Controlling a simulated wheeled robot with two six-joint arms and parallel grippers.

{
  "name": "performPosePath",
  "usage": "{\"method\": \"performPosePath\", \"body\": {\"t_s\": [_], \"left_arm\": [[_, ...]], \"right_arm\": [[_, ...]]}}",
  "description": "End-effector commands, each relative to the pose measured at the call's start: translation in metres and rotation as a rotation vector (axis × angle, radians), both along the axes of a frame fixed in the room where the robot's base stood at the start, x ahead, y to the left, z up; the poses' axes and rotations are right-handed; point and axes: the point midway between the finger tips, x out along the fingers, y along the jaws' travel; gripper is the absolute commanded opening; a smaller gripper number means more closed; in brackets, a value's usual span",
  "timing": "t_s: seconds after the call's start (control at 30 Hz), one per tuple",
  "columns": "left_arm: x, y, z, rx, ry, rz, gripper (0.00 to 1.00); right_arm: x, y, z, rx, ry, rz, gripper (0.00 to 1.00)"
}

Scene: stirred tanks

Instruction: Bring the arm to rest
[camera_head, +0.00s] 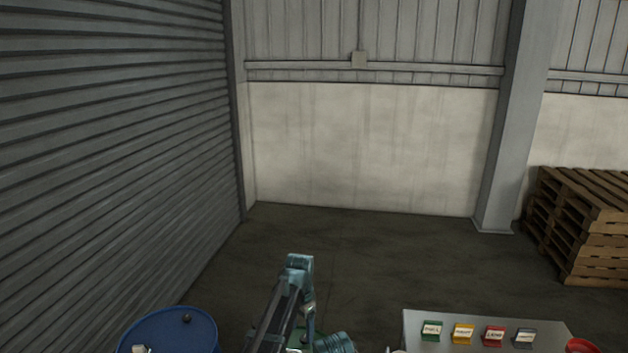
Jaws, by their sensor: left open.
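My left arm (298,268) rises from the bottom edge, left of the middle, and bends at a teal joint. A dark link and a thinner link run down from this joint. A teal wrist part (335,343) lies low at the bottom edge. My left gripper is open, but its fingers are mostly cut off by the frame edge and hard to make out. I see nothing held in it. My right gripper is not in view.
A blue drum (170,328) stands left of the arm. A grey table (415,322) at right carries green, yellow, red and grey labelled blocks. A red round thing (582,346) is beside them. Stacked pallets (590,225) stand far right. The floor (390,260) behind is clear.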

Motion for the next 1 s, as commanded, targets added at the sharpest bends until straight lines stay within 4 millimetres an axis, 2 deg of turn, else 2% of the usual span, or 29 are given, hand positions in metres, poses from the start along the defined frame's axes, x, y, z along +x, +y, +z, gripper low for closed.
{"method": "performPosePath", "body": {"t_s": [0.03,0.4,0.7,0.93,1.0], "left_arm": [[-0.012,0.008,0.000,-0.001,-0.002,0.028,0.76],[-0.087,0.068,0.000,-0.009,-0.022,0.343,0.76],[-0.156,0.110,0.001,-0.020,-0.042,0.623,0.76],[-0.207,0.135,0.001,-0.031,-0.056,0.826,0.76],[-0.205,0.124,-0.013,-0.023,-0.050,0.807,0.76]], "right_arm": [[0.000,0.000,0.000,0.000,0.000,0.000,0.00],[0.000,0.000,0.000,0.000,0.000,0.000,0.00],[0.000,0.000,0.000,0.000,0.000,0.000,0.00],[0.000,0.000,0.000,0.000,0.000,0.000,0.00],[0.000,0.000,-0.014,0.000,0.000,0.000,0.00]]}}
